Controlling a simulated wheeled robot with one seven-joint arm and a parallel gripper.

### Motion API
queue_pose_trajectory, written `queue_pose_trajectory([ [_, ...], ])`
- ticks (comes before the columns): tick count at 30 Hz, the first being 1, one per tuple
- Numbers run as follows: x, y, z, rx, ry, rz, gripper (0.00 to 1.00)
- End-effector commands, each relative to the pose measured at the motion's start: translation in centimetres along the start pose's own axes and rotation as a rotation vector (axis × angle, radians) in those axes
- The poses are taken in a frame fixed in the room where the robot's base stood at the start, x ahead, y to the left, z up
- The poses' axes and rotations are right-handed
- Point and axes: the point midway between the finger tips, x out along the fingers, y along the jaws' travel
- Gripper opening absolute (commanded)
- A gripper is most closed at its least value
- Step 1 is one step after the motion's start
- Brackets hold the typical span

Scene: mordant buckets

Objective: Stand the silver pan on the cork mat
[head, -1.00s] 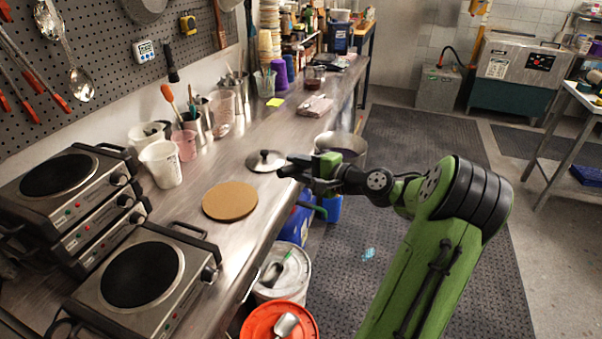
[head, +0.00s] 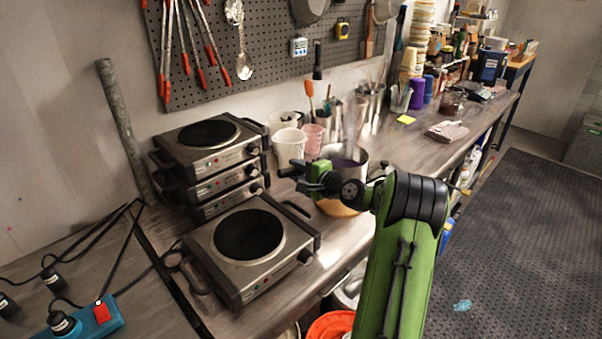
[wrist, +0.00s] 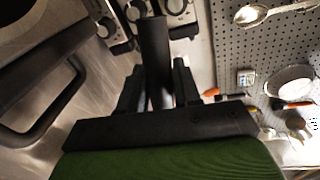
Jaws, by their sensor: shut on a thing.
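The silver pan (head: 347,153), with purple inside, is in the head view in front of the cups on the bench. My gripper (head: 300,172) is shut on its black handle, which points left. The handle also shows between the fingers in the wrist view (wrist: 154,60). The round cork mat (head: 338,209) shows in part just below the pan; the pan and my gripper hide the rest. The pan looks upright and over the mat. I cannot tell whether it touches it.
A hot plate (head: 252,250) stands on the bench close in front, left of the pan. Stacked hot plates (head: 210,165) are behind it. White and pink cups (head: 290,147) stand just behind the pan. An orange bucket (head: 330,326) is below the bench edge.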

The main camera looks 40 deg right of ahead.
Motion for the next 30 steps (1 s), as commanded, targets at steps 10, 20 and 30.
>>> queue_pose_trajectory([
  [10,0.4,2.1,-0.3,-0.007,0.000,-0.005,0.00],
  [20,0.9,5.1,-0.8,-0.006,-0.001,-0.005,0.00],
  [30,1.0,5.3,-0.8,-0.007,-0.001,-0.006,0.00],
])
